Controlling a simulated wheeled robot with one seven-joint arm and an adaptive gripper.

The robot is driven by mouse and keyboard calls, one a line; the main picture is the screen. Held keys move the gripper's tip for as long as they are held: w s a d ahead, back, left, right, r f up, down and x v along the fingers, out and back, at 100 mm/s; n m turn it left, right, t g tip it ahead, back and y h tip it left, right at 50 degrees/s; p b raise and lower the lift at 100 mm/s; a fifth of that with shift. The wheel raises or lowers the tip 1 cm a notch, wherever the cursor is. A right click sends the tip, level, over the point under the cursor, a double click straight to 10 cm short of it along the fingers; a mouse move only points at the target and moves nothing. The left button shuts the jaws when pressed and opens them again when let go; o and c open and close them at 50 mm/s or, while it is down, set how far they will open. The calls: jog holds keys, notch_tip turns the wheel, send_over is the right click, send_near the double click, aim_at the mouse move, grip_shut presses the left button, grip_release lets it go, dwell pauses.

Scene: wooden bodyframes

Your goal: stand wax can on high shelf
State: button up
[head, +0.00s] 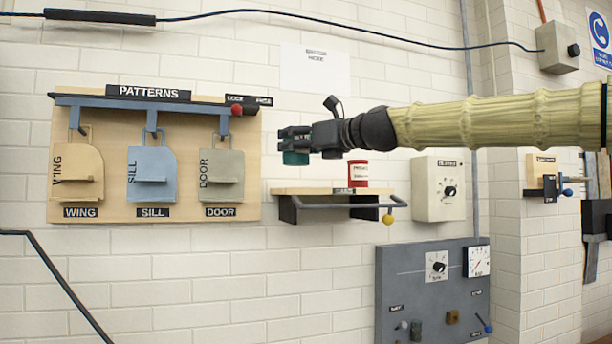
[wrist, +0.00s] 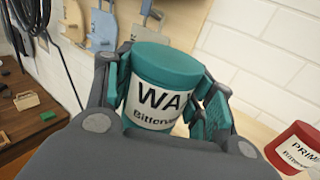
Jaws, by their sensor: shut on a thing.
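My gripper (head: 297,143) is shut on the wax can (head: 296,158), a teal can with a teal lid. The can looks roughly upright. In the head view it hangs in the air above the left part of a wooden wall shelf (head: 300,190), with a clear gap below it. The small label on the shelf front is too small to read.
A red primer can (head: 357,174) stands on the shelf's right part; it shows at lower right in the wrist view (wrist: 298,150). A grey rail (head: 340,206) with a yellow knob runs below the shelf front. The patterns board (head: 110,205) hangs to the left. The shelf's left part looks free.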

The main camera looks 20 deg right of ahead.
jog(key=w+d+p, duration=0.1)
jog(key=w+d, duration=0.1)
jog(key=w, duration=0.2)
jog(key=w+d+p, duration=0.1)
jog(key=w+d, duration=0.1)
jog(key=w, duration=0.2)
jog(key=w+d+f+p, duration=0.1)
jog(key=w+p, duration=0.1)
jog(key=w, duration=0.1)
jog(key=shift+w+d+f, duration=0.1)
jog(key=shift+w+d, duration=0.3)
jog(key=shift+d+f+p, duration=0.1)
jog(key=shift+f+p, duration=0.7)
jog(key=shift+f, duration=1)
jog(key=o, duration=1.2)
jog(key=shift+f, duration=0.15)
